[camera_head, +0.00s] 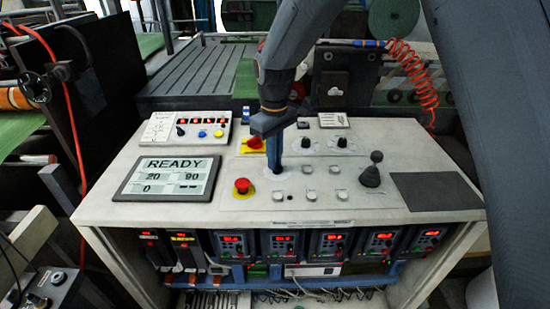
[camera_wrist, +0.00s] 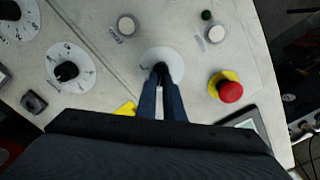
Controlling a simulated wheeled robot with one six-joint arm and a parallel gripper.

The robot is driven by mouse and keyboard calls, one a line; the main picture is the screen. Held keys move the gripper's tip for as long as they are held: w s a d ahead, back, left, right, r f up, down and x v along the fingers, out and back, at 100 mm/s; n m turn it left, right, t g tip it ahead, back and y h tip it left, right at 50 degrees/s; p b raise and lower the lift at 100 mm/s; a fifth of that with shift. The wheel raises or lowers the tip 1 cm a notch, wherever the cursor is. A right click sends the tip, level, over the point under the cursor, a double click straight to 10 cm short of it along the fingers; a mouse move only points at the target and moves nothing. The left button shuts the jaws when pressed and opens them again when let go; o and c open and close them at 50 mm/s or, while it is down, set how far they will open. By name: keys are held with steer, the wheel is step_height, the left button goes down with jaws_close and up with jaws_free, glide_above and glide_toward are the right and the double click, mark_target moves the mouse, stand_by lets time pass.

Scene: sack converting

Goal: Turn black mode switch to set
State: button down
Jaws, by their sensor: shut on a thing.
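The black mode switch (camera_wrist: 160,66) is a small black knob on a round white dial plate (camera_wrist: 174,54). The plate also shows in the head view (camera_head: 266,170) on the console top, left of its middle. My gripper (camera_head: 274,168) points down over it with long blue fingers. In the wrist view my gripper (camera_wrist: 161,76) is shut on the knob, with one fingertip on each side. The fingers hide most of the knob, and its pointer cannot be read. The display (camera_head: 167,177) reads READY, 20, 90 and 0.
A red emergency button (camera_head: 242,185) on a yellow base stands close to the left of the fingers. A red and yellow switch (camera_head: 254,143) sits behind. Two more black dials (camera_head: 343,144), several small buttons and a black joystick (camera_head: 371,173) are to the right.

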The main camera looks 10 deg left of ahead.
steer(key=shift+r, duration=0.1)
steer(key=c, duration=1.9)
jaws_free()
steer(key=shift+o, duration=0.2)
steer(key=shift+r, duration=0.1)
step_height(320, 180, up, 8)
steer(key=shift+f+b, duration=0.25)
steer(key=shift+b, duration=0.9)
